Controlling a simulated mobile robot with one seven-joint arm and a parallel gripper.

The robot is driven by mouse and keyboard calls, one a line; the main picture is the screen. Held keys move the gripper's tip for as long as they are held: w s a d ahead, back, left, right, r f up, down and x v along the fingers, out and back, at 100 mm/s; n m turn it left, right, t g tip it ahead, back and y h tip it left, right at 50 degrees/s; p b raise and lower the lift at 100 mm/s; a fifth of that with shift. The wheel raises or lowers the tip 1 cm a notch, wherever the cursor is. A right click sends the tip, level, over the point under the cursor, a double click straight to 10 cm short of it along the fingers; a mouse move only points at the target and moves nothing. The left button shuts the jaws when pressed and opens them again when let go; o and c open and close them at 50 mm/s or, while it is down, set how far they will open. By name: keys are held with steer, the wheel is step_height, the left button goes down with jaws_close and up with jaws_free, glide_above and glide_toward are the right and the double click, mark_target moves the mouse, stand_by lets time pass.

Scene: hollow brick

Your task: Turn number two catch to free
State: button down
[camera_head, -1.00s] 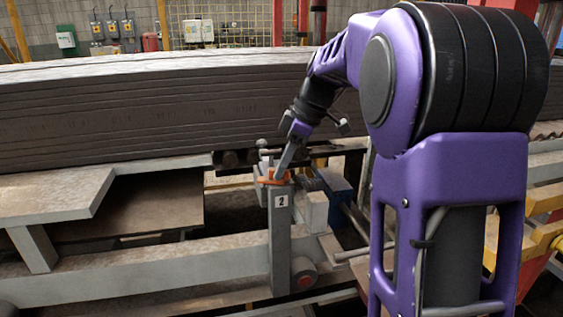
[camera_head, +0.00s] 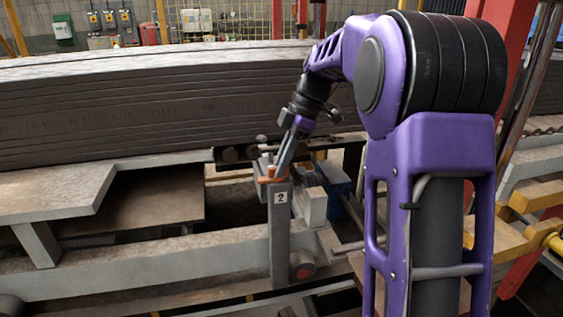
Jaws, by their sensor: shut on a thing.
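The number two catch (camera_head: 272,180) is an orange piece on top of a grey upright post (camera_head: 279,240) that bears a white label with a 2. My gripper (camera_head: 281,172) comes down from the upper right and is shut on the orange catch. The fingers hide part of the catch, so its exact angle is hard to tell.
A long stack of dark grey boards (camera_head: 150,105) lies behind the post. A pale steel frame (camera_head: 140,270) runs to the left. A blue block (camera_head: 335,178) and a pale box (camera_head: 311,205) sit just right of the post.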

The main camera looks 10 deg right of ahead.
steer(key=c, duration=0.9)
jaws_free()
steer(key=shift+r, duration=0.15)
steer(key=p+v, duration=0.3)
steer(key=v, duration=1.4)
steer(key=shift+r+p, duration=0.1)
steer(key=shift+p, duration=0.3)
